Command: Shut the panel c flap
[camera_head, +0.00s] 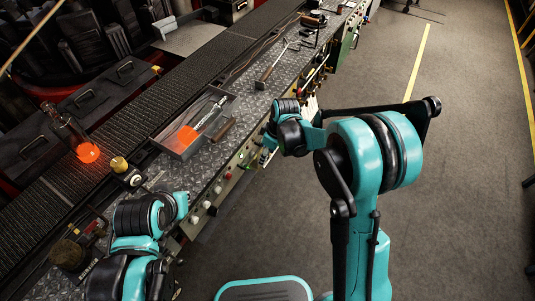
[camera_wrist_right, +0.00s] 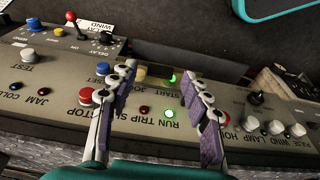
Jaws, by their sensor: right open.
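I cannot pick out the panel c flap with certainty.
A bottle-like object (camera_head: 72,130) with a glowing base stands at left. A black knob (camera_wrist_right: 255,98) sticks up at right. The floor (camera_head: 455,190) at right is clear.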

